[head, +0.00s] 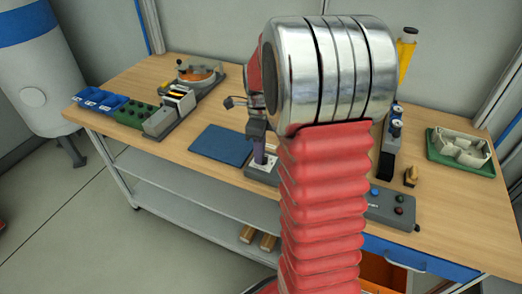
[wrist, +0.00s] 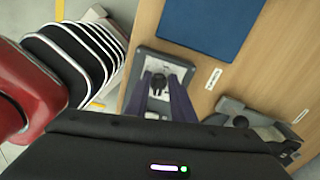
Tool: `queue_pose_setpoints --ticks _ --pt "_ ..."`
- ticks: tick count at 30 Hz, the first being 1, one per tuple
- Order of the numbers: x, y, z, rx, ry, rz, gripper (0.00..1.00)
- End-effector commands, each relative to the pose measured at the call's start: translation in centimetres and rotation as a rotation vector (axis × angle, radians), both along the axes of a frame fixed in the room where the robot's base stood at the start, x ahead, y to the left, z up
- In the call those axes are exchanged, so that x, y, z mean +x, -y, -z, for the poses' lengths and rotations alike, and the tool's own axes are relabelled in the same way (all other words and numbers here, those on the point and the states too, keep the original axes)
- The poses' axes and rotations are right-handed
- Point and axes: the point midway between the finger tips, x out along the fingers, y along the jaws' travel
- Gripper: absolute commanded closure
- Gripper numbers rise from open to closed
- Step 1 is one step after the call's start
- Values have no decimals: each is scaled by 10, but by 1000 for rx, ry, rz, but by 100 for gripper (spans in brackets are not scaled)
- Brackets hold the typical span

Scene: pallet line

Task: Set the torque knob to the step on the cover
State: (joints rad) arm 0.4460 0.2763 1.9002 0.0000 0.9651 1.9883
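The black knob (wrist: 158,82) stands on the pale face of a small grey unit on the bench in the wrist view. I take it for the torque knob; its markings are too small to read. My gripper (wrist: 159,78) has its two purple fingers apart, one on each side of the knob, with a slight gap seeming to show. In the head view my gripper (head: 263,160) is low over the same grey unit (head: 262,174), and the knob is hidden there. I cannot make out a cover with a step mark.
A blue mat (head: 222,145) lies beside the unit. Blue bins (head: 100,100), a green rack (head: 135,114) and an orange-topped device (head: 198,71) stand left. A control box (head: 391,208), a brass piece (head: 411,176) and a green tray (head: 440,158) stand right. My arm hides the bench middle.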

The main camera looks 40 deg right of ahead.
Motion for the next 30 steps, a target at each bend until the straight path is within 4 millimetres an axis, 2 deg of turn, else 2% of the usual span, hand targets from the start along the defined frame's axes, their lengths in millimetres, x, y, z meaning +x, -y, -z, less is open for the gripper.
queue_pose_setpoints --ticks 1,9,22,30 --pt "0 0 0 0 0 0 82" --pt "0 1 0 -1 1 0 100" --pt "0 4 -1 -5 5 -16 100" --pt "0 3 -1 -7 6 -116 100"
